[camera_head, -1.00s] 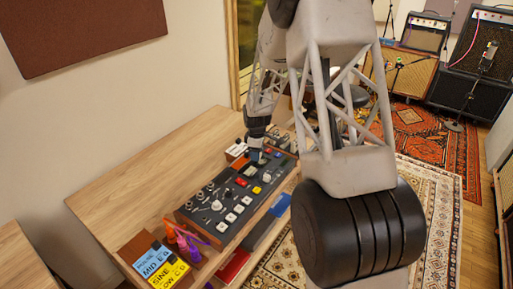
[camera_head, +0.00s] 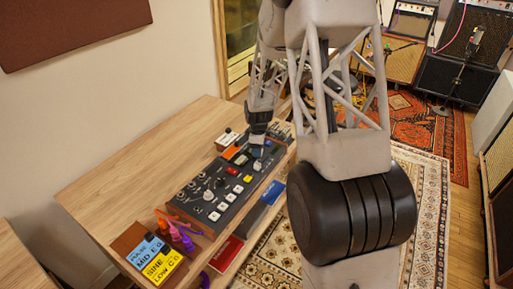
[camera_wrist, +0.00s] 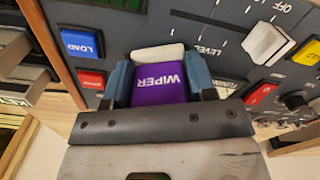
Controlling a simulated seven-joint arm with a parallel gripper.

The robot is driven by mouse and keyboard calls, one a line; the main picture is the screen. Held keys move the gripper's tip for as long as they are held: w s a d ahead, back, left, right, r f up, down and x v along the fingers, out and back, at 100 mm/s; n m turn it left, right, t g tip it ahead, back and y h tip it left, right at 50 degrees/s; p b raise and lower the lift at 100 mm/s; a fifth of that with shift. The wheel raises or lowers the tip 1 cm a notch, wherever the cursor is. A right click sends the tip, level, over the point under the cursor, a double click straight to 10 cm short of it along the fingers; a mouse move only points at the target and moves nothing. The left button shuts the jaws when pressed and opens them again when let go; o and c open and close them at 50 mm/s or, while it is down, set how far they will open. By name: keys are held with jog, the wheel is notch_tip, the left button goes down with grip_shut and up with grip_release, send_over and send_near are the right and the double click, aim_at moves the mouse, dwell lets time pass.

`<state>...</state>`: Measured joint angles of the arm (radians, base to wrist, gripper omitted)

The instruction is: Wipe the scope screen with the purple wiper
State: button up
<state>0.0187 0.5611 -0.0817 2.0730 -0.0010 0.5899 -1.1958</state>
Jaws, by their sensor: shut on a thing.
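My gripper (camera_wrist: 159,86) is shut on the purple wiper (camera_wrist: 160,90), lettered WIPER, with a blue-grey finger on each side. The wiper's white pad end (camera_wrist: 158,54) points away from my palm, over the dark control console (camera_head: 222,188). I cannot tell whether the pad touches the panel. In the head view my gripper (camera_head: 257,150) is low over the console's far end, and the wiper is too small to make out.
A blue LOAD button (camera_wrist: 82,43), a red button (camera_wrist: 91,79) and a white switch (camera_wrist: 265,43) surround the wiper. Purple and orange objects (camera_head: 180,238) and blue and yellow labels (camera_head: 162,266) are at the near end. The wooden desktop (camera_head: 140,165) is clear left of the console.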

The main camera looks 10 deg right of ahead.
aim_at(248, 148)
jog(key=shift+w+a, duration=0.25)
jog(key=shift+w+a+r, duration=0.1)
jog(key=shift+w+r, duration=0.05)
jog(key=shift+w+a, duration=0.35)
jog(key=shift+c, duration=0.4)
jog(key=shift+w+a+f, duration=0.2)
jog(key=shift+w+a, duration=0.5)
jog(key=shift+a, duration=0.05)
jog(key=shift+w+a+r, duration=0.15)
jog(key=shift+w+a, duration=0.05)
jog(key=shift+w, duration=0.05)
jog(key=r, duration=0.2)
jog(key=shift+w+a+r, duration=0.25)
jog(key=shift+a+r, duration=0.05)
jog(key=shift+r, duration=2.8)
